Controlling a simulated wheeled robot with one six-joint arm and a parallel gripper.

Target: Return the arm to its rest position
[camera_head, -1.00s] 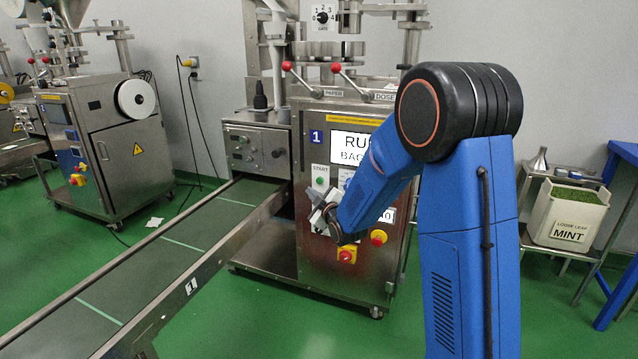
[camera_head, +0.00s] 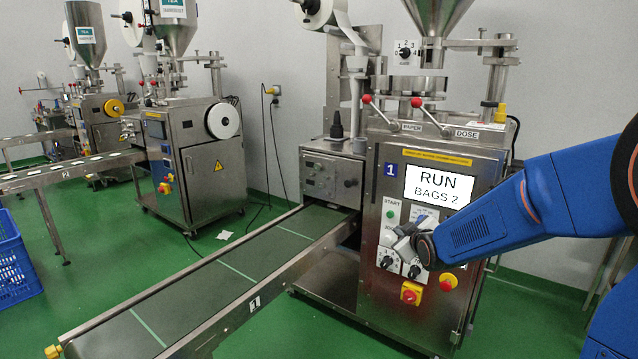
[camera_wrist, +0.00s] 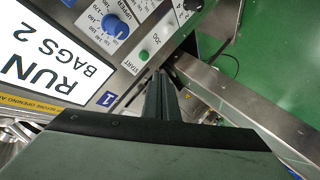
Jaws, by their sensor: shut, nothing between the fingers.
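My blue arm reaches in from the right of the head view. My gripper (camera_head: 398,238) is shut and empty, in front of the control panel of packer 1 (camera_head: 440,205). It covers part of the panel around the knobs. In the wrist view my gripper (camera_wrist: 160,95) shows as closed dark fingers over the panel's edge, near the green START button (camera_wrist: 143,56). I cannot tell whether the fingers touch the panel. The display (camera_head: 439,187) reads RUN, BAGS 2.
A conveyor (camera_head: 215,280) runs from packer 1 to the front left. A red stop button (camera_head: 448,281) and a red knob on yellow (camera_head: 409,293) sit below my gripper. A second packer (camera_head: 197,160) and a blue crate (camera_head: 14,255) stand left. Green floor (camera_head: 275,335) is open in front.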

